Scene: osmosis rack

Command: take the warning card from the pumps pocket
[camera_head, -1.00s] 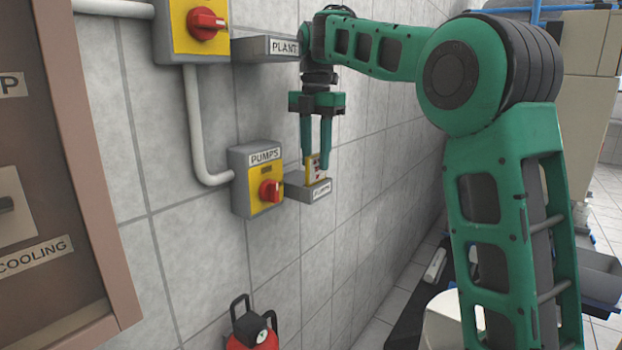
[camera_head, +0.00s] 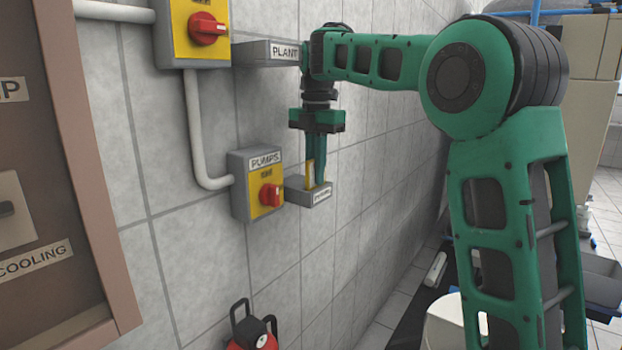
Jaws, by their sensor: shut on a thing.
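The pocket is just right of the switch box labelled PUMPS (camera_head: 258,183), which has a red knob on a yellow plate. My gripper (camera_head: 317,172) points straight down over the pocket, its green fingers close together and shut on the card. The fingers hide part of the card, and its lower end is inside the pocket.
A second pocket labelled PLANT (camera_head: 270,51) sits above, close to my arm's wrist. A second switch box (camera_head: 200,30) is at the upper left. A brown-framed cabinet (camera_head: 60,180) fills the left edge. A red extinguisher (camera_head: 252,330) stands below.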

